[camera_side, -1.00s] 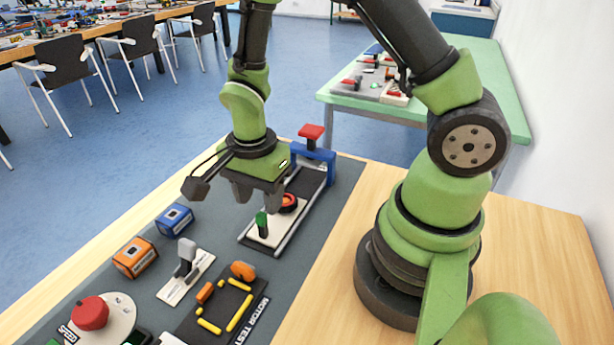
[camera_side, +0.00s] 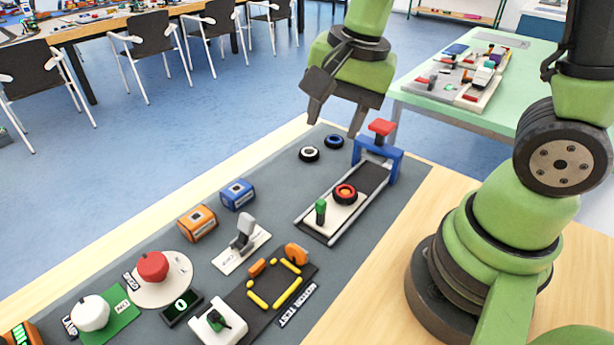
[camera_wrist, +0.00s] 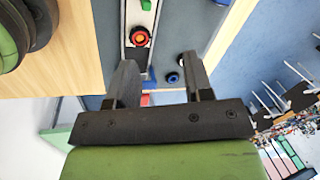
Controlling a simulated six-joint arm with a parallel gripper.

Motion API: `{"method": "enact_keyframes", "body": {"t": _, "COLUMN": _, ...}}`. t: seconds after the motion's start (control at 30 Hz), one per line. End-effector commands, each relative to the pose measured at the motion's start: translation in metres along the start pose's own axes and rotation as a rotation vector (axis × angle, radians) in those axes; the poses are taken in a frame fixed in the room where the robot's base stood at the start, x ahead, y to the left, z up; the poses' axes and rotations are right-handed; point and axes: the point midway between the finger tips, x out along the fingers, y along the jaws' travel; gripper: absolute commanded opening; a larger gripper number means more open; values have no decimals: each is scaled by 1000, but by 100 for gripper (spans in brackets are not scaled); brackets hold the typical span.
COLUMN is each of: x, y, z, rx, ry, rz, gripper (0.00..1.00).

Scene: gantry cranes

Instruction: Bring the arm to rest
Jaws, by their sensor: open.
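My gripper (camera_side: 338,115) is open and empty, raised above the far end of the grey mat (camera_side: 275,215). Its two dark fingers (camera_wrist: 160,75) stand apart in the wrist view with nothing held between them. The track (camera_side: 367,193) has a blue gantry with a red top (camera_side: 380,127) at its far end. A red and black wheel (camera_side: 345,193) and a green peg (camera_side: 320,210) sit on the pale plate on the track. The wheel also shows in the wrist view (camera_wrist: 140,37), between and beyond the fingers.
A white-centred black ring (camera_side: 309,154) and a blue-centred one (camera_side: 334,141) lie on the mat left of the gantry. Orange (camera_side: 197,222) and blue (camera_side: 238,194) boxes, a grey lever (camera_side: 244,231) and a red knob (camera_side: 152,266) stand nearer. A green table (camera_side: 470,85) is behind.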

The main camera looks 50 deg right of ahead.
Motion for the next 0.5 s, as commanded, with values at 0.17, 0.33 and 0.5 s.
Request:
{"method": "enact_keyframes", "body": {"t": 0.17, "x": -60, "y": 16, "z": 8, "rx": -289, "ry": 49, "rz": -166, "gripper": 47}}
{"method": "enact_keyframes", "body": {"t": 0.33, "x": -99, "y": 38, "z": 21, "rx": -558, "ry": 126, "rz": -292, "gripper": 47}}
{"method": "enact_keyframes", "body": {"t": 0.5, "x": -117, "y": 55, "z": 32, "rx": -739, "ry": 196, "rz": -365, "gripper": 47}}
